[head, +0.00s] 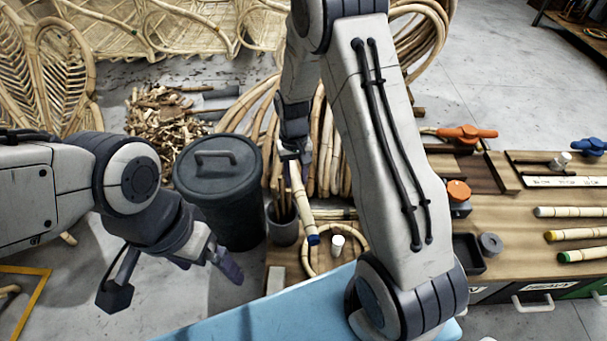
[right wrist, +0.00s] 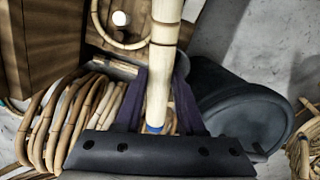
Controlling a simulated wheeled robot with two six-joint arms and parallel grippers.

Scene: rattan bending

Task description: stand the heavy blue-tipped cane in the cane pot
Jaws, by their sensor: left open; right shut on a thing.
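The blue-tipped cane (head: 301,205) is held by my right gripper (head: 293,155) near its upper end. It tilts down, with the blue tip low and just right of the cane pot. In the right wrist view the cane (right wrist: 164,70) runs up between the purple fingers, with a blue band at its near end. The cane pot (head: 282,231) is a small grey pot left of the blue tip; its inside is mostly hidden. The cane appears outside the pot. My left gripper (head: 228,265) is open and empty, left of the pot, in front of the bin.
A dark lidded bin (head: 222,190) stands left of the pot. Bent rattan hoops (head: 262,120) stand behind. Canes with yellow (head: 580,234) and green (head: 583,255) tips lie at right.

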